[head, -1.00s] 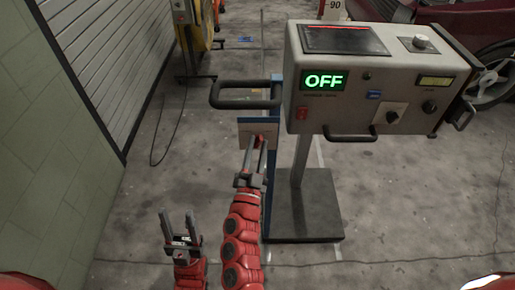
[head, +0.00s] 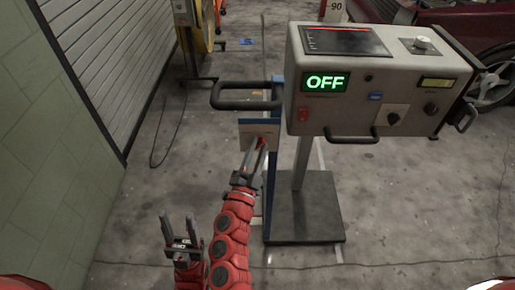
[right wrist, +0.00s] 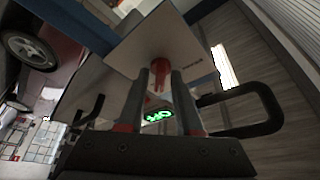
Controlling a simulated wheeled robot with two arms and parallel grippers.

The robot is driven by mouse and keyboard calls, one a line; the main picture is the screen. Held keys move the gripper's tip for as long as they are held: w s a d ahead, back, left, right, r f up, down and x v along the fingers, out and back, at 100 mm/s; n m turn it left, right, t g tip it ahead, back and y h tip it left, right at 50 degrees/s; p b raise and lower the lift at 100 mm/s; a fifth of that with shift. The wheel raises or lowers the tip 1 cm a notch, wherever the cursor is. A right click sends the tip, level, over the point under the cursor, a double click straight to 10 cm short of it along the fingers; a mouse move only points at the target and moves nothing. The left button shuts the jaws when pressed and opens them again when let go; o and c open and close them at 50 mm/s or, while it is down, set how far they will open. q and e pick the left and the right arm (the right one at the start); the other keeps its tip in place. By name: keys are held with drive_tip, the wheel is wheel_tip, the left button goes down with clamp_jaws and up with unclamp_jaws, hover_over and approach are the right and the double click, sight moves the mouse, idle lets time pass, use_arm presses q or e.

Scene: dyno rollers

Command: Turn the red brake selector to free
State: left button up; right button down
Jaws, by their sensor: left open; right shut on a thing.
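The red brake selector (right wrist: 159,74) is a small red knob on a pale plate (right wrist: 190,42) in the right wrist view. In the head view the plate (head: 256,128) hangs on a blue post left of the console, and a bit of the red selector (head: 262,141) shows at the fingertips. My right gripper (head: 259,152) is shut on the selector, with one finger on each side of it. Which position the selector points to cannot be made out. My left gripper (head: 179,222) is open and empty, low in the head view, away from the plate.
A grey console (head: 380,75) with a green OFF display stands on a pedestal with a dark base (head: 305,205), right of my right arm. A black handle bar (head: 245,103) juts out just above the plate. A shutter wall is at left; floor between is clear.

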drive_tip(key=shift+f, duration=0.1)
drive_tip(key=c, duration=0.9)
unclamp_jaws()
drive_tip(key=p+v, duration=0.3)
drive_tip(key=v, duration=0.9)
